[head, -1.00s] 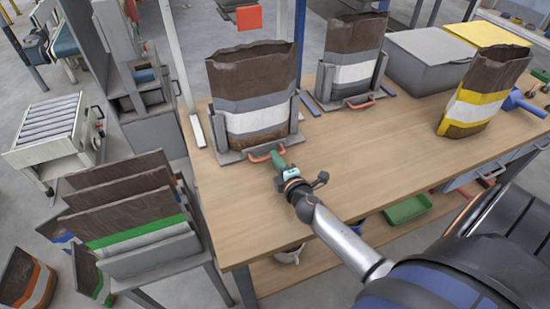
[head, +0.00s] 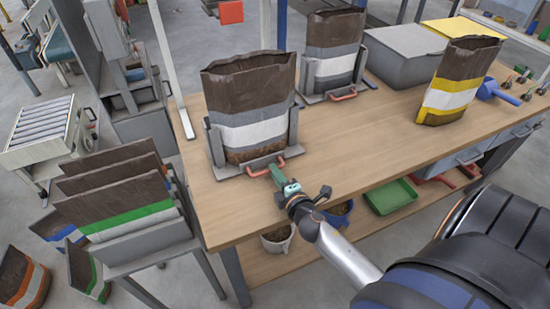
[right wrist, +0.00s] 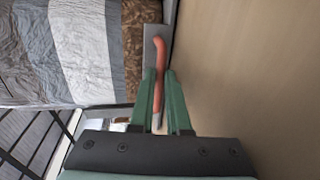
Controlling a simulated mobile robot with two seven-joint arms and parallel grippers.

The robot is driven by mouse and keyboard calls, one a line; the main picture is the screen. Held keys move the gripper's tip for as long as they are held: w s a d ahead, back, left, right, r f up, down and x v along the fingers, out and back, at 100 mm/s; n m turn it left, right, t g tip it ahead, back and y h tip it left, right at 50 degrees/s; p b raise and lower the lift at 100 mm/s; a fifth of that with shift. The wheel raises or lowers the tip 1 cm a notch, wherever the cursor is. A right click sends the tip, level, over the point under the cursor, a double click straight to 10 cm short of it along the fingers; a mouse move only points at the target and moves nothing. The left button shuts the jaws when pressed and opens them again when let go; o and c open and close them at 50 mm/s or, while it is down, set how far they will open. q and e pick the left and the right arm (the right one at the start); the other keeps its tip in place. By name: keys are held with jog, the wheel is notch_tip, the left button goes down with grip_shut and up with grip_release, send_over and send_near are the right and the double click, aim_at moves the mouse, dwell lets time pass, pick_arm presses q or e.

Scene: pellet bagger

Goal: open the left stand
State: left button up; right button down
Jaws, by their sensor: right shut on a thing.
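The left stand (head: 215,145) is a grey metal frame on the wooden table. It holds a brown bag (head: 247,95) with grey and white bands, upright between its side plates. A red handle (head: 276,164) sticks out at the front of its base. My right gripper (head: 277,177) is shut on the red handle. In the right wrist view, the green fingers of my right gripper (right wrist: 160,88) stand on both sides of the red handle (right wrist: 158,55), beside the bag (right wrist: 85,50). The fingers hide part of the handle. My left gripper is not in view.
A second stand (head: 345,92) with a similar bag stands behind to the right. A yellow-banded bag (head: 455,85) and a grey bin (head: 405,62) are farther right. The table (head: 360,140) is bare right of the left stand. A green tray (head: 390,197) is below.

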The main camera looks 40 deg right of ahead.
jog(key=c, duration=1.2)
grip_release()
jog(key=shift+o, duration=0.2)
jog(key=b+v, duration=0.1)
jog(key=v, duration=1.1)
jog(key=shift+s, duration=0.3)
jog(key=shift+r, duration=0.1)
